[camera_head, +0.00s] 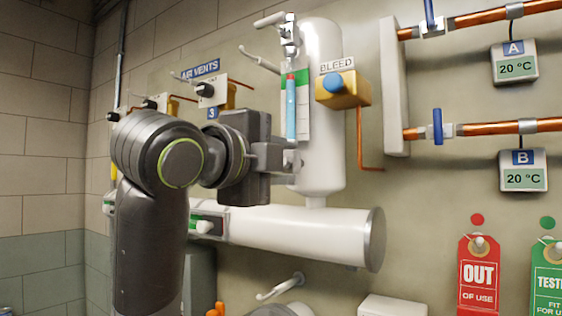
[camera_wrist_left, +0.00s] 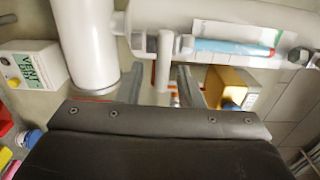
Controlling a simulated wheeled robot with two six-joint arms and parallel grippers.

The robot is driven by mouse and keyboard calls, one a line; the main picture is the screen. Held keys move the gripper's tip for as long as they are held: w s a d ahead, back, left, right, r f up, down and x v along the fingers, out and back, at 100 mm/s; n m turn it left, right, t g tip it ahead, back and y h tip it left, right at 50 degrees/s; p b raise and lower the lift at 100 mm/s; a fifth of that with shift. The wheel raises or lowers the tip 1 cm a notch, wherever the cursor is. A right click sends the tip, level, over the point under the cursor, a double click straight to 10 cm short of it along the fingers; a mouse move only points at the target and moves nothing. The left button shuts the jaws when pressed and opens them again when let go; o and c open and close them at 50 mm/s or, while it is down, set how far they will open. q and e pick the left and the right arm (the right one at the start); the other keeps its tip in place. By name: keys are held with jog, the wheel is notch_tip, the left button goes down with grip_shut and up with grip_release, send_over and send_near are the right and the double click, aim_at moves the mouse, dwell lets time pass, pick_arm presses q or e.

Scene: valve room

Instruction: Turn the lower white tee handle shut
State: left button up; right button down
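The lower white tee handle (camera_wrist_left: 163,62) shows in the left wrist view as a short white bar beside the lower fitting (camera_wrist_left: 186,43) of the sight tube (camera_wrist_left: 235,46). My left gripper (camera_wrist_left: 161,84) has its two grey fingers apart, one on each side of the handle, with a gap visible on both sides. In the head view my left gripper (camera_head: 289,162) is at the lower end of the sight tube (camera_head: 291,105), in front of the white vertical tank (camera_head: 322,150), and hides the lower handle. An upper white handle (camera_head: 270,20) shows at the tube's top. My right gripper is in neither view.
The yellow bleed block (camera_head: 345,89) with a blue knob is close on the right. A horizontal white cylinder (camera_head: 300,236) lies below the gripper. Copper pipes with blue-handled valves (camera_head: 437,127) and hanging tags (camera_head: 480,272) are farther right.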

pick_arm(q)
jog(key=b+v, duration=0.5)
jog(key=v, duration=1.2)
jog(key=shift+s+a, duration=0.15)
